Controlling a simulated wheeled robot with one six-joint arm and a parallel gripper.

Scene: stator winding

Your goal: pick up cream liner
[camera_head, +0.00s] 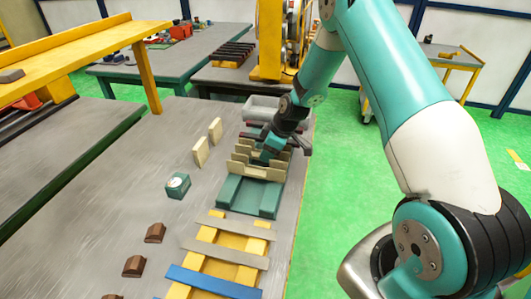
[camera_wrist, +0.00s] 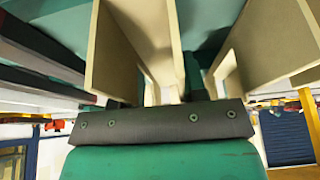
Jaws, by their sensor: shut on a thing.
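Several cream liners (camera_head: 262,171) stand upright in a teal rack (camera_head: 250,196) in the head view. My gripper (camera_head: 271,147) is down among the liners at the rack's far end. It is shut on a cream liner, but the hold itself is mostly hidden by the wrist and neighbouring plates. In the wrist view, tall cream plates (camera_wrist: 118,52) rise beyond the dark gripper bar, with another cream plate (camera_wrist: 282,42) to the right. My gripper (camera_wrist: 172,88) shows only partly there, between these plates.
Two cream plates (camera_head: 201,152) stand on the grey table left of the rack. A teal block with a round white top (camera_head: 178,184) and several brown pieces (camera_head: 155,233) lie nearer. A yellow frame with slats (camera_head: 225,252) is in front. A grey bin (camera_head: 262,106) stands behind.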

